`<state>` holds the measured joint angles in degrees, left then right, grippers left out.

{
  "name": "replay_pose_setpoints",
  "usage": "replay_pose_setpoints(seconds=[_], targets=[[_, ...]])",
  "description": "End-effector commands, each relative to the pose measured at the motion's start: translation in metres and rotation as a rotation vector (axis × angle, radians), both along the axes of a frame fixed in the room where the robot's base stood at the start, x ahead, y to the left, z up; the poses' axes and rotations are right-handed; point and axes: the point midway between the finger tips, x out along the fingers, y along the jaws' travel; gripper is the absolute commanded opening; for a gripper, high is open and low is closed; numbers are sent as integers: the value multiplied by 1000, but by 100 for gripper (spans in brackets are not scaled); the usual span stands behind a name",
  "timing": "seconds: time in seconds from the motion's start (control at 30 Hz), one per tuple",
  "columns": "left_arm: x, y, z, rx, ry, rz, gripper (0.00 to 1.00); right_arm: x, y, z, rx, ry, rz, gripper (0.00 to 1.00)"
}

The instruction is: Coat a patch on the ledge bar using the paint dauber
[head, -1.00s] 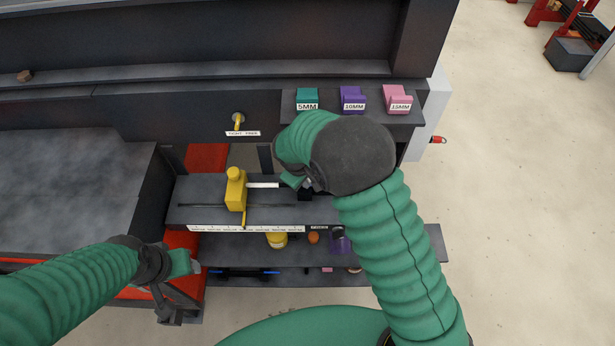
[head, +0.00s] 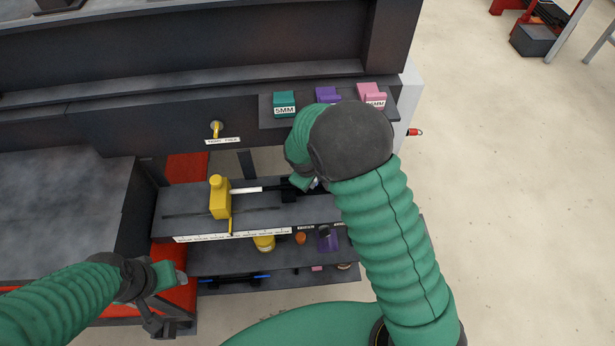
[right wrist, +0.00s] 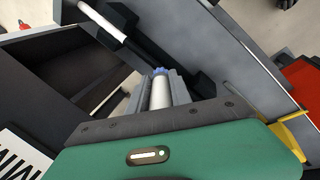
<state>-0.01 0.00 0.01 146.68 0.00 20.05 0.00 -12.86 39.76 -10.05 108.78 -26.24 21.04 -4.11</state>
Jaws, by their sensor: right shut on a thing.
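My right gripper (head: 308,184) is shut on the paint dauber, a white cylinder (right wrist: 160,92) with a blue tip, seen in the right wrist view. The tip appears apart from the bar. My left gripper (head: 178,282) is low at the left; its jaw opening is unclear.
Teal (head: 284,102), purple (head: 327,95) and pink (head: 371,94) blocks sit on the upper right shelf. A yellow jar (head: 264,243), an orange item (head: 300,238) and a purple holder (head: 328,240) stand on the lower shelf. Open floor lies to the right.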

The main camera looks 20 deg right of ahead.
Motion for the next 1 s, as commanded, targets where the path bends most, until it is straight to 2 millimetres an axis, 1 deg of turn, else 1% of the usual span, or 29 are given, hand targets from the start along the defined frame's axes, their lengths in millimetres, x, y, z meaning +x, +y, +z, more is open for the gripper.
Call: replay_pose_setpoints(seconds=[0.17, 0.4, 0.57, 0.83, 1.0], targets=[[0, 0, -1, 0, 0, 0, 55, 4, 11, -1, 1, -1, 2, 0], [0, 0, -3, 0, 0, 0, 55, 10, 33, -1, 0, 0, 2, 0], [0, 0, -3, 0, 0, 0, 55, 12, 39, -1, 1, -2, 1, 0], [0, 0, -4, 0, 0, 0, 55, 19, 65, -3, 1, -1, 3, 0], [0, 0, -4, 0, 0, 0, 55, 20, 69, -3, 0, 0, 0, 0]])
